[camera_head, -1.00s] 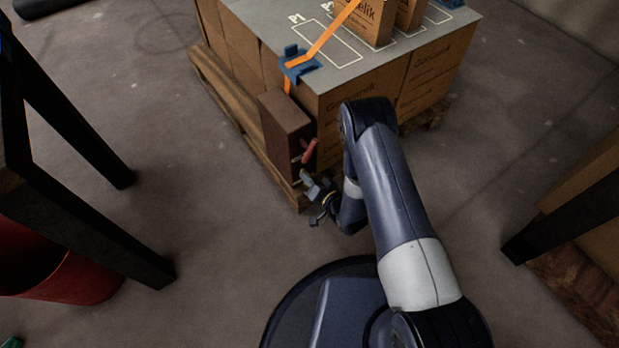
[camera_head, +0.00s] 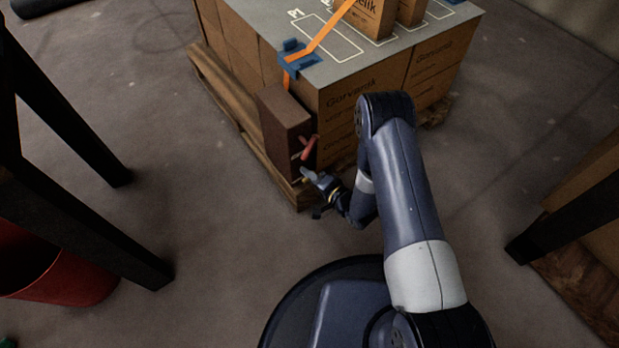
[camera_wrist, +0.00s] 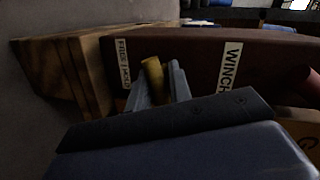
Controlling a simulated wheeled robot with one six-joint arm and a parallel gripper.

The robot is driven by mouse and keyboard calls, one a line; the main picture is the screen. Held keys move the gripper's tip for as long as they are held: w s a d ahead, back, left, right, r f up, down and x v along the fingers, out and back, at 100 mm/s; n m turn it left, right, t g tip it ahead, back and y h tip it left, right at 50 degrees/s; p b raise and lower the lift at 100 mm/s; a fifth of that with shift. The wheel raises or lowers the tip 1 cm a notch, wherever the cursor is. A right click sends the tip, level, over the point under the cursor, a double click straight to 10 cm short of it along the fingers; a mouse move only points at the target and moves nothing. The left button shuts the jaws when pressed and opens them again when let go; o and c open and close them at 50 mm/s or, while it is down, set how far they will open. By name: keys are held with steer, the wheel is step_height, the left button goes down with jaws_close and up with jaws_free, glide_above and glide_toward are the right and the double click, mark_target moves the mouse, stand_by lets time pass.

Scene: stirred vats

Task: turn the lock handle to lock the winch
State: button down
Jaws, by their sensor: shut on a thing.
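The brown winch box (camera_head: 283,130) stands at the near corner of the pallet load, with a red crank handle (camera_head: 310,148) on its side. In the wrist view the box's brown face (camera_wrist: 190,55) carries a "WINCH" label and a smaller label (camera_wrist: 123,62) whose text I cannot read surely. My gripper (camera_head: 309,174) is low beside the box, below the red handle. In the wrist view its fingers (camera_wrist: 160,88) are shut on a brass-yellow lock handle (camera_wrist: 152,72). Most of the lock handle is hidden by the fingers, so its exact angle is unclear.
Cartons (camera_head: 350,105) under a grey sheet stand on a wooden pallet (camera_head: 230,105). An orange strap (camera_head: 325,33) runs over a blue corner piece (camera_head: 298,58). A black-legged frame (camera_head: 85,225) and red bin (camera_head: 75,285) are left. Open floor lies between.

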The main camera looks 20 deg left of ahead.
steer(key=m+y, duration=0.1)
steer(key=m, duration=0.1)
steer(key=m+b, duration=0.1)
steer(key=m, duration=0.1)
steer(key=shift+w+d+f+g+y, duration=0.1)
steer(key=shift+g+y, duration=0.2)
steer(key=shift+y, duration=0.1)
steer(key=m+y, duration=0.1)
steer(key=m, duration=0.5)
steer(key=shift+y, duration=0.4)
steer(key=shift+m, duration=0.3)
steer(key=c, duration=1.3)
jaws_free()
